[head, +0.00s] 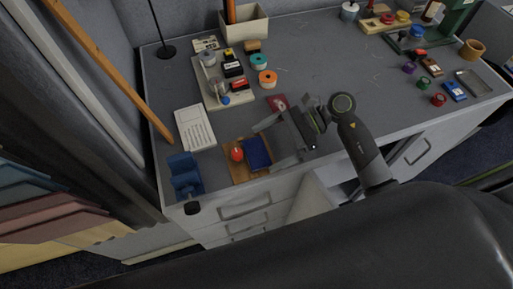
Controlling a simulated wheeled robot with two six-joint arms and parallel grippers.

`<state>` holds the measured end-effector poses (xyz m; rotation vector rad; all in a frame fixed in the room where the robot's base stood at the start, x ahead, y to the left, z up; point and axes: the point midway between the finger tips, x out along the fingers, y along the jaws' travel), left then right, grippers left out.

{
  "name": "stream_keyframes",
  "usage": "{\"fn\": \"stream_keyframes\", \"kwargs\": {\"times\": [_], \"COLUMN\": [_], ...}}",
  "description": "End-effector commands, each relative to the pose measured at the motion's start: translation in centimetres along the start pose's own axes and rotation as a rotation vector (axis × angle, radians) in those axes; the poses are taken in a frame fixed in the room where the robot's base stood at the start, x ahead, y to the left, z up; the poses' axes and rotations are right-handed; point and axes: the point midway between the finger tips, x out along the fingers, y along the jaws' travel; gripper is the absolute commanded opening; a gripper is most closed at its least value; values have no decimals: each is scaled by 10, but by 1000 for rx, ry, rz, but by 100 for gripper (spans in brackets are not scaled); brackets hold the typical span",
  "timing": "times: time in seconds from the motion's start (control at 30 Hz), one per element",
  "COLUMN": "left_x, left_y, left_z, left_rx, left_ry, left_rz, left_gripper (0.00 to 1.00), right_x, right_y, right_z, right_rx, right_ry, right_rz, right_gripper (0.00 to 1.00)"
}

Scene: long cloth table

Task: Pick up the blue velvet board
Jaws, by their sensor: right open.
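The blue velvet board (258,153) is a small dark blue panel lying on a brown wooden board (239,175) near the table's front edge. My right gripper (270,146) comes in from the right, with its open fingers close to the right side of the blue board. The fingers are apart, and nothing shows held between them. Whether a finger touches the board I cannot tell. My left gripper does not show.
A red round object (237,153) sits just left of the blue board. A blue stand (184,174) is at the front left corner, and a white keypad-like panel (195,128) lies behind it. A pale tray (212,88) holds inks and stamps. The table's middle is mostly clear.

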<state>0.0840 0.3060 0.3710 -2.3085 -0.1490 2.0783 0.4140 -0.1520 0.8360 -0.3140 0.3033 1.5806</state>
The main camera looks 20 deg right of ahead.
Motion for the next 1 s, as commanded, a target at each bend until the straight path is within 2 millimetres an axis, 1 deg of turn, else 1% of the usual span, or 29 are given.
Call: {"fn": "stream_keyframes", "kwargs": {"times": [0.03, 0.1, 0.2, 0.47, 0.57, 0.7, 0.8, 1.0], "left_x": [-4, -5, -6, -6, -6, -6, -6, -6], "left_y": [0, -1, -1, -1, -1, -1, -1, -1], "left_z": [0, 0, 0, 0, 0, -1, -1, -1], "left_rx": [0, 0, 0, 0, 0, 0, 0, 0], "left_ry": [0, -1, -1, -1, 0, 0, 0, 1], "left_rz": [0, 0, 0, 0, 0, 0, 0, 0], "left_gripper": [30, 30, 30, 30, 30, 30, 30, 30], "right_x": [6, 13, 19, 20, 20, 20, 20, 20], "right_y": [0, 0, 0, 0, 0, 0, 0, 0], "right_z": [2, 1, 0, -1, -1, -1, 0, 0], "right_rx": [2, 2, 1, 1, 1, 1, 0, 0], "right_ry": [-3, -2, -1, 2, 2, 1, 1, 1], "right_rz": [0, 0, 1, 1, 1, 1, 1, 0], "right_gripper": [100, 100, 100, 100, 88, 70, 59, 59]}}
